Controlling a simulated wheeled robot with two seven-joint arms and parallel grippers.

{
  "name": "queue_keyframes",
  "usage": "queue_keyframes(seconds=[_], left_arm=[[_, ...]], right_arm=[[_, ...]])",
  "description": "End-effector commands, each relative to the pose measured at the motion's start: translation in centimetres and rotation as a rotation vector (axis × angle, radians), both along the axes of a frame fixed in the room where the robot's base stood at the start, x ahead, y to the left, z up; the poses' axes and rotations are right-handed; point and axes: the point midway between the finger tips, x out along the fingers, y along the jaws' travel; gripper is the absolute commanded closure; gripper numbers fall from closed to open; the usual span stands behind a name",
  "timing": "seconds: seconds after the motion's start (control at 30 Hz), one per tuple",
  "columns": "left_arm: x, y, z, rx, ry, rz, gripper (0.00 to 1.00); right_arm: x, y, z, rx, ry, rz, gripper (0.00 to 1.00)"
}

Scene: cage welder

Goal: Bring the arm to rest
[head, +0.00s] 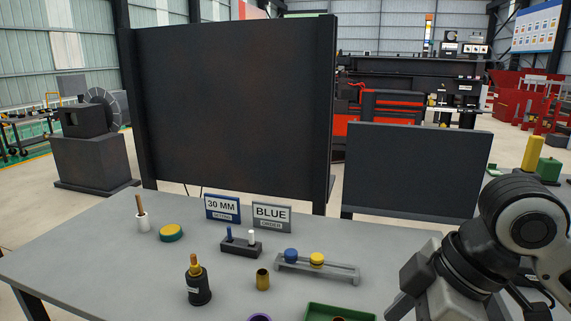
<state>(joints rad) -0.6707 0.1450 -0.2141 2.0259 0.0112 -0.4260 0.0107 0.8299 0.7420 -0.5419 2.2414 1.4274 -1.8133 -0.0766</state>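My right arm comes in from the right edge, and its gripper (402,304) hangs over the front right of the grey table (90,253). Only part of the gripper shows at the bottom edge, so I cannot tell if it is open or shut or whether it holds anything. A green tray (318,312) lies just left of it, cut off by the bottom edge. My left gripper is not in view.
On the table are a rack (335,273) with blue and yellow knobs, a dark block (240,248), a brass cylinder (262,279), a black holder (199,288), a yellow-green disc (171,232) and a white cup (143,222). Signs read "30 MM" (222,208) and "BLUE" (271,216). Dark panels (235,105) stand behind.

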Motion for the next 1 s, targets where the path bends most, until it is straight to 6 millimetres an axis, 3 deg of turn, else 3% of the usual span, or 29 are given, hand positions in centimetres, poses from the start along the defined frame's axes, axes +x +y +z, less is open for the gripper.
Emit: queue_keyframes(seconds=[0.17,0.37,0.53,0.7,1.0], left_arm=[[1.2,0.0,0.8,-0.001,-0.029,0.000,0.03],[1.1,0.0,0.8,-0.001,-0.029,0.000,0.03],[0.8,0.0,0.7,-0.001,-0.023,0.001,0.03],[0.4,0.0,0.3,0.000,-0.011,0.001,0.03],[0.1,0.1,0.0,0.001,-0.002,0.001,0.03]], right_arm=[[0.0,1.3,-2.7,0.042,-0.001,-0.054,0.49],[-0.2,2.5,-6.4,0.101,-0.002,-0.163,0.49],[-1.4,3.1,-11.2,0.158,0.010,-0.359,0.49],[-3.9,1.2,-16.3,0.145,0.033,-0.637,0.49],[-9.8,-4.0,-21.7,-0.013,0.067,-0.980,0.49]])
